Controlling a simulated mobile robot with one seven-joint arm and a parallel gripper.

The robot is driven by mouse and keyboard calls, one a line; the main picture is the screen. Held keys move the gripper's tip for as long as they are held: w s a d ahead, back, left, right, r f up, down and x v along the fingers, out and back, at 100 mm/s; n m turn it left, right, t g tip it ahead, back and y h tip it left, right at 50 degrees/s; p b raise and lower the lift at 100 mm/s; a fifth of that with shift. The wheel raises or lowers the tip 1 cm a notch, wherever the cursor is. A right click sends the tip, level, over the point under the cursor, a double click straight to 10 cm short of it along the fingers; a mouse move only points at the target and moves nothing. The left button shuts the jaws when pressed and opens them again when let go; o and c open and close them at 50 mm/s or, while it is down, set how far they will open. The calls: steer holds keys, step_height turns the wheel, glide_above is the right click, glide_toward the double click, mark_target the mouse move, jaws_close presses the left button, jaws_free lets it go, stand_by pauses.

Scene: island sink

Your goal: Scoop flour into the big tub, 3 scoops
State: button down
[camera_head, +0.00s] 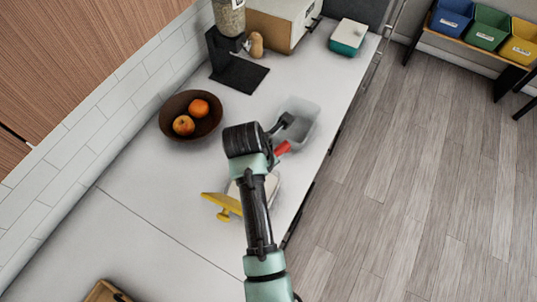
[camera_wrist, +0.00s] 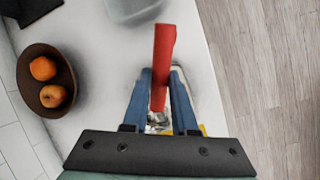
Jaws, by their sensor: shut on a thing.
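My gripper (camera_wrist: 161,75) is shut on a red handle (camera_wrist: 164,50), seen upright between its blue fingers in the wrist view. The red part also shows in the head view (camera_head: 283,149); the scoop's bowl is not clear. A pale translucent tub (camera_head: 308,112) stands on the counter just beyond my gripper, and its edge shows at the top of the wrist view (camera_wrist: 133,12). A whitish container (camera_head: 272,187) is partly hidden behind my arm. A yellow lid-like piece (camera_head: 222,204) is beside it. Flour cannot be made out.
A brown bowl (camera_head: 168,124) with two orange fruits is left of my arm. A black stand with a clear grain-filled jar (camera_head: 229,17), a brown-white box and a teal container (camera_head: 348,37) are farther back. The front left counter is mostly clear. The counter's right edge drops to the floor.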

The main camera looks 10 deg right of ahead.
steer(key=shift+w+a+f+b, duration=0.1)
steer(key=shift+a+f+b, duration=0.05)
steer(key=shift+f+b, duration=0.55)
steer(key=shift+s+a+f+t+h+b, duration=0.15)
steer(key=shift+s+f+t+h+b, duration=0.2)
steer(key=shift+b, duration=0.3)
steer(key=shift+a+f+t+h+b, duration=0.1)
steer(key=shift+a+f+h+b, duration=0.05)
steer(key=shift+f+b, duration=0.4)
steer(key=b, duration=0.1)
steer(key=f+b, duration=0.1)
steer(key=shift+a+f+h+b, duration=0.15)
steer(key=shift+a+h+b, duration=0.15)
steer(key=shift+h, duration=0.1)
steer(key=shift+s+a+f+t+h+b, duration=0.1)
steer(key=shift+a+f+h+b, duration=0.1)
steer(key=shift+f+b, duration=0.4)
steer(key=shift+s+a+f+t+h+b, duration=0.1)
steer(key=shift+s+a+f+t+b, duration=0.1)
steer(key=shift+f+b, duration=0.35)
steer(key=shift+s+a+f+t+h+b, duration=0.1)
steer(key=shift+a+f+b, duration=0.1)
steer(key=shift+f+b, duration=0.35)
steer(key=shift+r+p, duration=4.2)
steer(key=shift+p, duration=0.7)
steer(key=shift+w, duration=0.1)
